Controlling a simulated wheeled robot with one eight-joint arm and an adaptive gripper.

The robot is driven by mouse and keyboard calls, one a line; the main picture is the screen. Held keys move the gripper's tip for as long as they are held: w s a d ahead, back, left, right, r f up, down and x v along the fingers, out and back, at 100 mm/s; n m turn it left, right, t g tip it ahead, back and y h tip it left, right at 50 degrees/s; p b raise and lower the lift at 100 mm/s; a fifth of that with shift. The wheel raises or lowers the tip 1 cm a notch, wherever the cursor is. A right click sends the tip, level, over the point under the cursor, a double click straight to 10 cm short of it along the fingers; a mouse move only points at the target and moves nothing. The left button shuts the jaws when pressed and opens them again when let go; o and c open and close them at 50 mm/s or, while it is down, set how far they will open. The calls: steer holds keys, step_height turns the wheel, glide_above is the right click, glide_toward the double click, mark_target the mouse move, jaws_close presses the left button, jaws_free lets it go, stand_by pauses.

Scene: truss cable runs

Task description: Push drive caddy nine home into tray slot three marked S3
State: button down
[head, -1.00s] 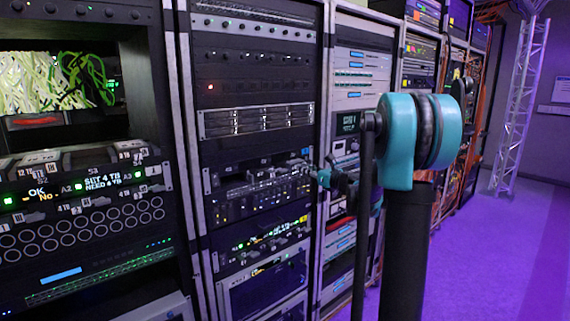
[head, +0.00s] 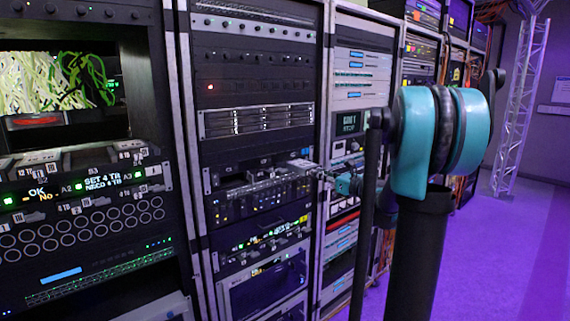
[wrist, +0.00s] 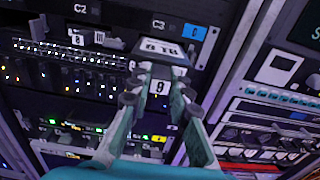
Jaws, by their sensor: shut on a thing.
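Drive caddy nine (wrist: 158,48) shows in the wrist view as a dark block with a white TB label, its first character unclear, and a 9 on the end nearer me. My gripper (wrist: 160,78) is shut on it, one finger on each side. In the head view, my gripper (head: 322,174) is at the right side of the middle rack, with the caddy (head: 302,164) reaching left toward the rack front. The caddy's far end is hidden, so I cannot tell if it is in a slot. I cannot read an S3 mark beside it.
The left rack has a tray front (head: 90,182) with green displays and several labelled caddies. A pale rack post (wrist: 240,60) stands close right. The purple floor (head: 500,260) is open.

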steer(key=shift+s+d, duration=0.3)
steer(key=shift+s, duration=0.15)
steer(key=shift+d, duration=0.1)
steer(key=v, duration=0.4)
stand_by(0.3)
